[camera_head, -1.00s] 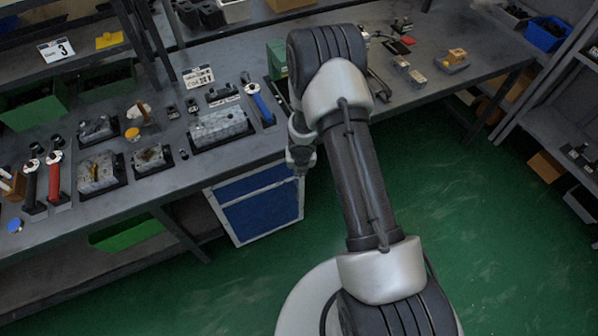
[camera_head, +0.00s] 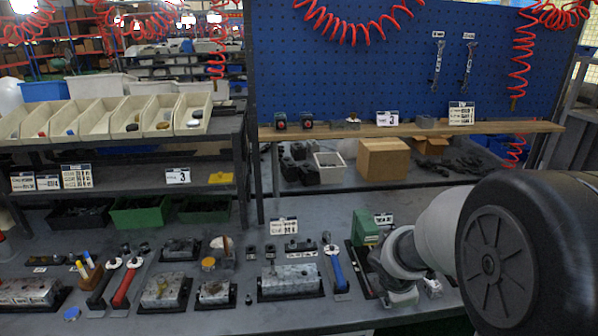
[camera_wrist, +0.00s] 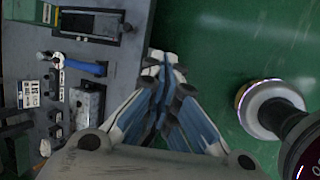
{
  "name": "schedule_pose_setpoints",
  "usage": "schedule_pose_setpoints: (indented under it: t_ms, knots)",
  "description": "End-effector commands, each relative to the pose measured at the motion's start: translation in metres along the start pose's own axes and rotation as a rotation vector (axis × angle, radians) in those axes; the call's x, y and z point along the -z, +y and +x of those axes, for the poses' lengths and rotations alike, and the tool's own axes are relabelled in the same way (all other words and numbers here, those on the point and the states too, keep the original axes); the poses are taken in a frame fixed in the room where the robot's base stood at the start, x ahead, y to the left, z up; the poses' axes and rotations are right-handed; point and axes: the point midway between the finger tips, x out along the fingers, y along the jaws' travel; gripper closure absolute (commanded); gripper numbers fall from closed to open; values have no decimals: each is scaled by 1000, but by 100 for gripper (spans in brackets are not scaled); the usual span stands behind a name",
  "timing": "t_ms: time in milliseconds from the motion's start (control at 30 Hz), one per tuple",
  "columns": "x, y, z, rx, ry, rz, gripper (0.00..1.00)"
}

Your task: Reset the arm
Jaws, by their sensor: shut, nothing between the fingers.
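My gripper (camera_wrist: 163,70) shows in the wrist view with its blue-and-grey fingers drawn together and nothing between them. It hangs by the bench edge, with the bench top on the left and green floor on the right of that picture. In the head view my arm comes in from the lower right, its wrist (camera_head: 402,252) over the right part of the bench near a green box (camera_head: 365,228); the fingers cannot be made out there. A large grey valve block (camera_head: 290,280) lies left of the wrist on the bench. It also shows in the wrist view (camera_wrist: 88,105).
A blue-handled tool (camera_head: 335,272) lies between the valve block and my wrist. Smaller blocks (camera_head: 165,290) and a red-handled tool (camera_head: 124,286) lie further left. A wooden shelf (camera_head: 400,129) and blue pegboard (camera_head: 400,60) stand behind. The floor (camera_wrist: 225,50) beside the bench looks clear.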

Motion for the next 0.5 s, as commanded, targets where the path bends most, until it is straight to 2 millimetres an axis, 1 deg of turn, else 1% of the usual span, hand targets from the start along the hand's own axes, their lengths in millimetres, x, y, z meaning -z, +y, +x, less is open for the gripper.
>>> schedule_pose_setpoints:
  t_ms: [33, 100, 167, 200, 267, 300, 367, 400, 500]
  knots:
    - [-7, -6, -27, -11, -5, 128, 100]
    - [-13, -19, -58, -11, -4, 313, 100]
    - [-16, -34, -83, -7, 3, 469, 100]
    - [-16, -44, -99, -3, 12, 573, 100]
    - [-15, -61, -121, 5, 31, 725, 100]
    - [-13, -74, -134, 14, 45, 823, 100]
    - [-8, -93, -154, 30, 73, 970, 100]
    - [-4, -106, -165, 44, 93, 1065, 100]
    - [9, -138, -189, 88, 148, 1278, 100]
